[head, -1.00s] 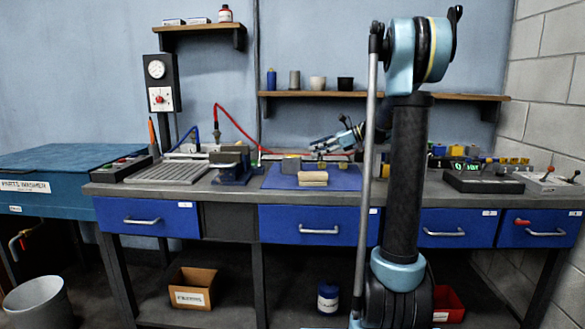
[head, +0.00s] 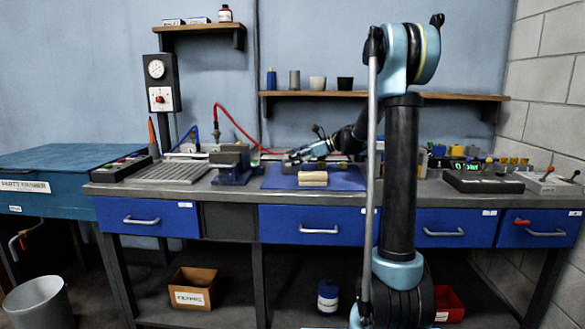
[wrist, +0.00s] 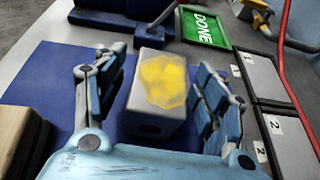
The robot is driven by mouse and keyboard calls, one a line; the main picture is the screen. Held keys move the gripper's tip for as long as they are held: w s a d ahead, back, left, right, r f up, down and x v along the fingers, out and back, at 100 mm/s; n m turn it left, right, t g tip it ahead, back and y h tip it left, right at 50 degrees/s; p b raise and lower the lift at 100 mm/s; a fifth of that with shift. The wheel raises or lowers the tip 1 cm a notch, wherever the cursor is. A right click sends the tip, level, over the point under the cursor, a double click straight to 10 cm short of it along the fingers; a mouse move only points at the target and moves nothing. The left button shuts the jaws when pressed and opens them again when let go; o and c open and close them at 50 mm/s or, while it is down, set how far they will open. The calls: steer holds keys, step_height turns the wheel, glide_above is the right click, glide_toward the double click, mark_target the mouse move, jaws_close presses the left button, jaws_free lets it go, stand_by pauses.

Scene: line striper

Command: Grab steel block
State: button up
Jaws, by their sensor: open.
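The steel block is a grey block with a yellow patch on its top (wrist: 158,92). In the wrist view it stands on the blue mat (wrist: 70,75), between the two fingers of my gripper (wrist: 155,78). My gripper is open, with one finger on each side of the block. A gap shows on the left; on the right the finger is close, and I cannot tell whether it touches. In the head view my gripper (head: 292,157) is low over the mat (head: 345,180) and partly hides the block (head: 289,168).
Wooden blocks (head: 313,178) lie on the mat's front part, beside my gripper. A vise (head: 234,162) stands to the left. In the wrist view a green DONE sign (wrist: 204,27) and numbered grey trays (wrist: 270,80) lie beyond the right finger.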

jaws_close()
stand_by(0.3)
